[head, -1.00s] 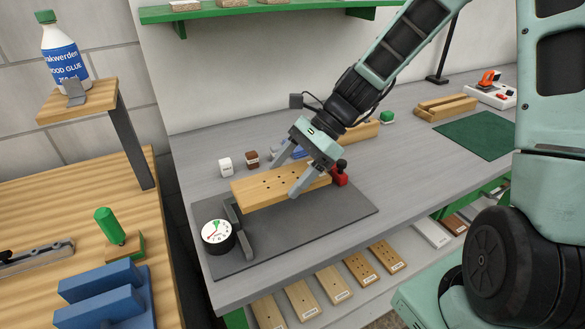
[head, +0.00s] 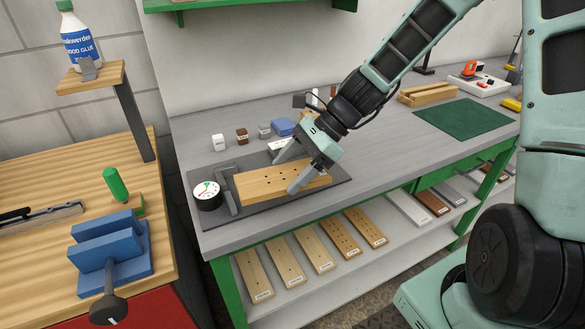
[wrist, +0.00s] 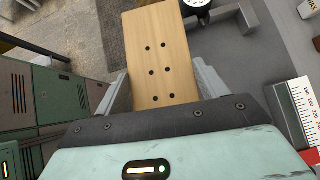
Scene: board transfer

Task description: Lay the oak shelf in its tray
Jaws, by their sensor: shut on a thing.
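My gripper (head: 285,174) is shut on a pale wooden board (head: 255,185) with several dark holes, gripping it across its width towards its right end. The board is roughly level over the dark grey mat (head: 342,188) on the bench; how far above it is hard to tell. Its left end is beside a dark upright bracket (head: 226,197). In the wrist view the board (wrist: 160,30) runs out from between my fingers (wrist: 160,88). I cannot tell which tray belongs to the oak shelf.
A round dial gauge (head: 207,194) stands left of the bracket. Small blocks (head: 218,142) and a blue item (head: 283,127) sit behind. A green mat (head: 463,118) at right is bare. A side table with a blue vise (head: 112,250) stands left.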

